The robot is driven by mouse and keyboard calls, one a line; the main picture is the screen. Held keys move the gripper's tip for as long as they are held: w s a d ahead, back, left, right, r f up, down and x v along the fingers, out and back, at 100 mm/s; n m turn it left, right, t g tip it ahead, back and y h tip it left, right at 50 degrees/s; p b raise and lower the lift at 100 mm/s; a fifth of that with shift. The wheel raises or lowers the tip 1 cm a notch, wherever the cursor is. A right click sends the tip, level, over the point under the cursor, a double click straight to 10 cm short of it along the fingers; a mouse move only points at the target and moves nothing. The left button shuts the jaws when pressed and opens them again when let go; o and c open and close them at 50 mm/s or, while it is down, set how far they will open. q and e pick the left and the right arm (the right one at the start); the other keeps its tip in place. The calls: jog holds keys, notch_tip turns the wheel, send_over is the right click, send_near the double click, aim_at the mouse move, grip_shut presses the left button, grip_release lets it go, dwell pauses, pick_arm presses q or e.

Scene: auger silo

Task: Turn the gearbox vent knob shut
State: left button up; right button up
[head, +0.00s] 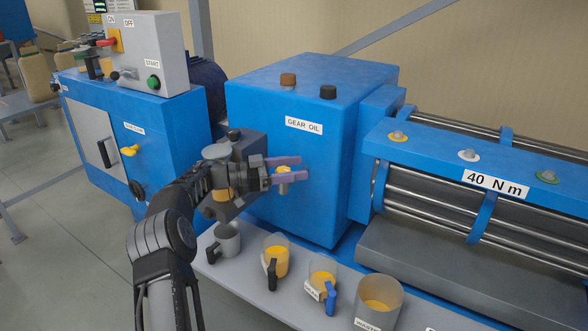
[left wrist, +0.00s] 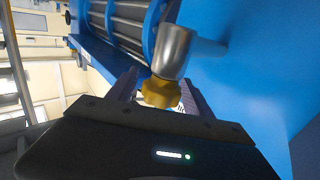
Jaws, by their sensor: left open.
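The blue gearbox (head: 270,120) carries the label GEAR OIL. A small yellow knob (head: 284,169) sits on a short metal fitting (head: 284,187) at its front face. In the left wrist view the yellow knob (left wrist: 160,93) shows at the end of a silver elbow pipe (left wrist: 175,52) that comes out of the blue wall. My left gripper (head: 300,168) is open, with its two purple-grey fingers on either side of the knob. The left wrist view shows the knob between the fingers, with gaps visible; light contact cannot be told. My right gripper is not in view.
On the grey shelf below stand a grey mug (head: 227,240), jugs of yellow oil (head: 276,257) (head: 322,282) and a larger beaker (head: 378,300). A switch box (head: 150,55) stands on a blue cabinet at left. The 40 N m barrel (head: 480,170) lies to the right.

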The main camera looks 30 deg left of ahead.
pick_arm(q)
notch_tip(320, 180, up, 10)
dwell(0.5)
dwell(0.3)
